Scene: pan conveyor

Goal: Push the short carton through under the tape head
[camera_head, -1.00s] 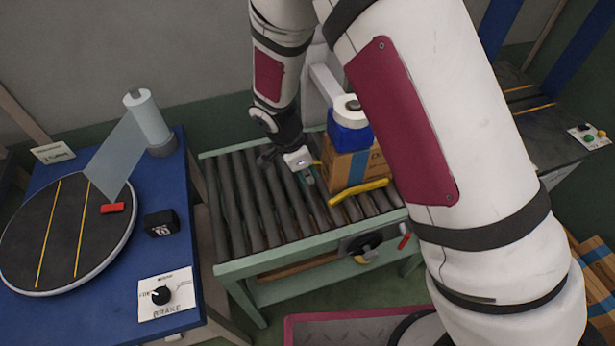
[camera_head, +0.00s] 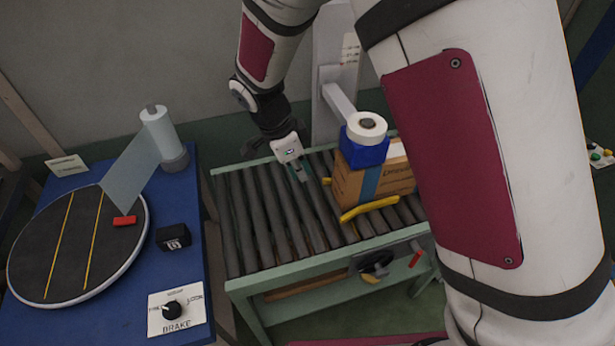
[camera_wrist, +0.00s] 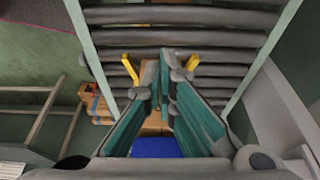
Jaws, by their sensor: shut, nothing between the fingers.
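The brown carton (camera_head: 347,187) with a blue stripe stands upright on the roller conveyor (camera_head: 262,205). The blue tape head (camera_head: 366,153), with a white tape roll, is above its left part and hides some of its top; I cannot tell whether they touch. My gripper (camera_head: 304,178) is shut and empty, pointing down over the rollers left of the carton, with a gap between them. In the wrist view, its teal-padded fingers (camera_wrist: 165,62) come together, partly hiding the carton (camera_wrist: 152,126) and the blue tape head (camera_wrist: 156,147).
Yellow guide bars (camera_head: 368,207) flank the rollers beside the carton. A crank (camera_head: 376,262) sits on the conveyor's front side. Left, a blue table (camera_head: 190,235) holds a turntable (camera_head: 120,262) and film roll. Rollers left of my gripper are clear. My arm hides the right.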

